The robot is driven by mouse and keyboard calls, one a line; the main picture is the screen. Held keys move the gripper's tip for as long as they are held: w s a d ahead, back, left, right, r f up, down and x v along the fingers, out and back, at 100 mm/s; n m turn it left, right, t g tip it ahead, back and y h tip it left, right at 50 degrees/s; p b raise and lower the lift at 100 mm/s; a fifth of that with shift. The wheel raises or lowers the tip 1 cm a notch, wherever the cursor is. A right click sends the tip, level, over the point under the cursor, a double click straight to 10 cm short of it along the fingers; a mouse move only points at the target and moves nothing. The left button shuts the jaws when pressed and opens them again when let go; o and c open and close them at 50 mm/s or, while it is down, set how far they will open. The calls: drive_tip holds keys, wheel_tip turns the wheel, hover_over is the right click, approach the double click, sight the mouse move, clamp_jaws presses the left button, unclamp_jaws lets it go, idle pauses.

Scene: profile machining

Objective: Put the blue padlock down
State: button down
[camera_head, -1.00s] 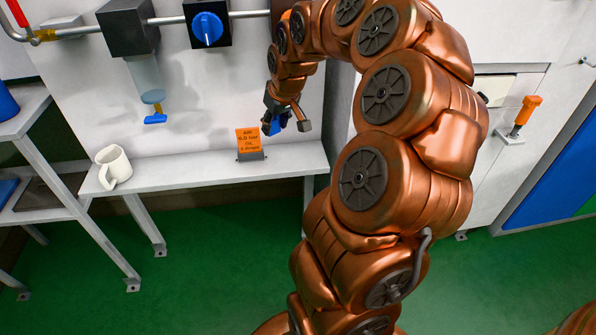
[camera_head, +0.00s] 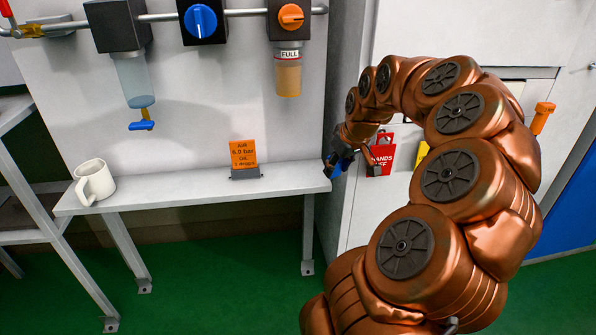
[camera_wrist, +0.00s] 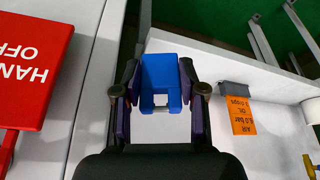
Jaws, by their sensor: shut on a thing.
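The blue padlock (camera_wrist: 160,72) is between the two fingers of my gripper (camera_wrist: 158,98) in the wrist view, and the gripper is shut on it. In the head view my gripper (camera_head: 340,167) is at the right end of the white shelf (camera_head: 270,184), next to the grey cabinet's edge. Only a little blue shows there, so the padlock is mostly hidden by the fingers. In the wrist view the padlock appears over the shelf's edge region; I cannot tell its height above the shelf.
An orange sign (camera_head: 243,155) stands on the shelf, with a white mug (camera_head: 94,181) at its left end. The shelf between sign and right end is clear. A red "hands off" tag (camera_head: 381,158) hangs on the cabinet behind my gripper; it is large in the wrist view (camera_wrist: 30,70).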

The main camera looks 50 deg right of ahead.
drive_tip(key=w, duration=0.4)
drive_tip(key=w+a+b, duration=0.1)
drive_tip(key=w, duration=0.3)
drive_tip(key=w+f+b, duration=0.1)
drive_tip(key=w, duration=0.3)
drive_tip(key=shift+w+a+f, duration=0.1)
drive_tip(key=shift+w+a, duration=0.1)
drive_tip(key=shift+a, duration=0.05)
drive_tip(key=shift+f+b, duration=0.6)
drive_tip(key=shift+f, duration=1.05)
drive_tip(key=shift+f, duration=0.15)
drive_tip(key=c, duration=0.7)
unclamp_jaws()
drive_tip(key=shift+o, duration=0.2)
